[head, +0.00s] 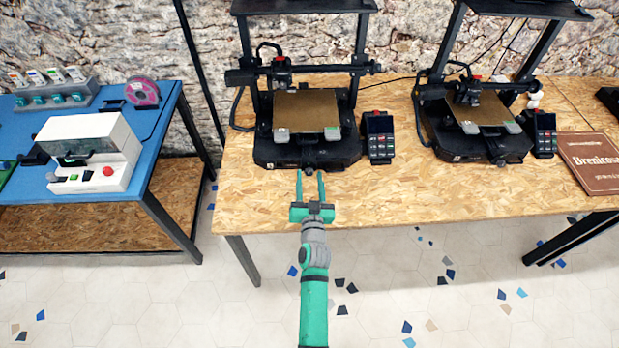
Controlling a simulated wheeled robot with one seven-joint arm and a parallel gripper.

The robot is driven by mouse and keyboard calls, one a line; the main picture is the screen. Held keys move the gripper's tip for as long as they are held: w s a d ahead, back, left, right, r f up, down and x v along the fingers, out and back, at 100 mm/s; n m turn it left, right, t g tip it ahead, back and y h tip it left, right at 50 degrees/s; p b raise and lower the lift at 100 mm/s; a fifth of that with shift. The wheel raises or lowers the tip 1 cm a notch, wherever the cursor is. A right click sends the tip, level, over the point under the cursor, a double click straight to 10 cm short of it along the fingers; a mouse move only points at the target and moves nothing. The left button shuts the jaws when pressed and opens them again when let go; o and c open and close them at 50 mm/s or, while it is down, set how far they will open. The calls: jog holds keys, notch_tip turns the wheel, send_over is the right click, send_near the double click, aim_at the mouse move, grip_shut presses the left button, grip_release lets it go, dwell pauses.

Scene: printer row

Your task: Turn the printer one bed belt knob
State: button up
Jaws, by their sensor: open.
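Two black 3D printers stand on the wooden table. The left printer (308,150), nearest my arm, has a tan bed plate (306,110). A small dark knob (308,167) sits low at the middle of its front edge, and I take it for the bed belt knob. My gripper (311,173) is open, its two green fingers pointing at the printer's front. The fingertips are close to the knob, one on each side in the picture. I cannot tell whether they touch it. Nothing is held.
A control screen box (378,138) stands right of the left printer. The second printer (478,125) and a brown book (594,162) are farther right. The wooden table (400,195) is bare in front. A blue bench (160,125) with a white machine (95,150) is at left.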

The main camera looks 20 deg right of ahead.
jog(key=v, duration=1)
dwell(0.3)
jog(key=shift+s+a+f, duration=0.1)
jog(key=shift+s+a, duration=0.05)
jog(key=shift+s, duration=0.1)
jog(key=s+a+f+n, duration=0.1)
jog(key=s+a+f, duration=0.1)
jog(key=s+a, duration=0.55)
jog(key=s+a+r+n+g+y, duration=0.1)
jog(key=s+a+r+n+y, duration=0.1)
jog(key=s, duration=1)
jog(key=s+a+r+n+g+y, duration=0.1)
jog(key=s+a+r, duration=0.4)
jog(key=s, duration=0.8)
jog(key=shift+s+a+r+n+y, duration=0.35)
jog(key=shift+a+n+y, duration=0.35)
jog(key=shift+a+y, duration=0.25)
